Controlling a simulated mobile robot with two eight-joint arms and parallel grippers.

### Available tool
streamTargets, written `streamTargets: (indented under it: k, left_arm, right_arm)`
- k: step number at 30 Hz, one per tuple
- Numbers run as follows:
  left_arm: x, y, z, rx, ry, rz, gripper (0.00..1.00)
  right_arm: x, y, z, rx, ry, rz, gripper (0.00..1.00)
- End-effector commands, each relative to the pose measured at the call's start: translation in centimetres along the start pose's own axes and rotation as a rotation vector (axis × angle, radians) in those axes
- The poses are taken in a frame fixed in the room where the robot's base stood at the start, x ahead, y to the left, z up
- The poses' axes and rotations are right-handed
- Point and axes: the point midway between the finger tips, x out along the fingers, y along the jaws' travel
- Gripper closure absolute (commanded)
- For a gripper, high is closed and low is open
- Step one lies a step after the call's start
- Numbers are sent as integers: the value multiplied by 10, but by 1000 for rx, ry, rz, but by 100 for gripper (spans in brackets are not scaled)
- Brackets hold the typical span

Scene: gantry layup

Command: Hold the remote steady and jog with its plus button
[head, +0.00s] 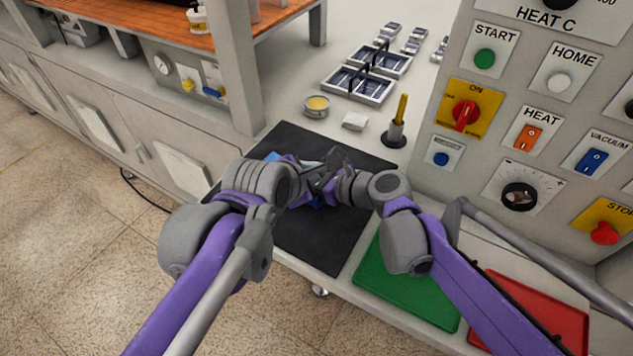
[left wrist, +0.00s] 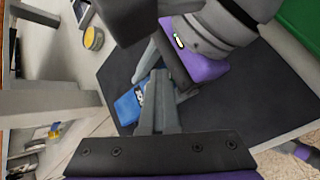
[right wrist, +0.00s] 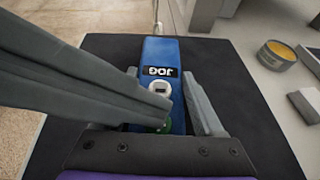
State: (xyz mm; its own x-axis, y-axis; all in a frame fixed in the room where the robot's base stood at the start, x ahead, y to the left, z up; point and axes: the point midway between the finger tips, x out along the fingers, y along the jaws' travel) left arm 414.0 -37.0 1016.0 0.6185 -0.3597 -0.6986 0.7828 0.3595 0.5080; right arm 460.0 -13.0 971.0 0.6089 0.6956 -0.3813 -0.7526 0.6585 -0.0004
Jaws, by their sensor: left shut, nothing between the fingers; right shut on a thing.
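My right gripper (right wrist: 170,115) is shut on the remote, a finger at each side. My left gripper (left wrist: 158,90) is shut and empty. Its fingers cross the right wrist view from the left, tips over the remote close to the buttons; I cannot tell whether they touch. In the head view the grippers mostly hide the remote, with a blue part showing (head: 272,157).
Below is a black mat (head: 300,238). A yellow tin (head: 317,106), a white block (head: 355,120) and a holder with a yellow-handled tool (head: 396,130) stand behind it. Green (head: 405,285) and red (head: 535,310) trays lie right, under a control panel (head: 450,125).

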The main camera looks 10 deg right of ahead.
Motion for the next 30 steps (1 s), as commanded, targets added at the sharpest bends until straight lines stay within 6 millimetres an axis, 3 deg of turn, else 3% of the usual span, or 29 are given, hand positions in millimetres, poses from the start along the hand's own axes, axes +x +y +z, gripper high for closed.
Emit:
streamTargets:
  k: [6,21,30]
  left_arm:
    - [-3,3,4,0,-3,1,100]
    - [-34,26,26,-1,-3,2,100]
    - [-35,27,27,-1,-2,2,100]
  right_arm:
    - [0,2,0,-2,0,4,100]
    - [0,2,0,-3,1,5,100]
    - [0,2,-1,-3,1,5,100]
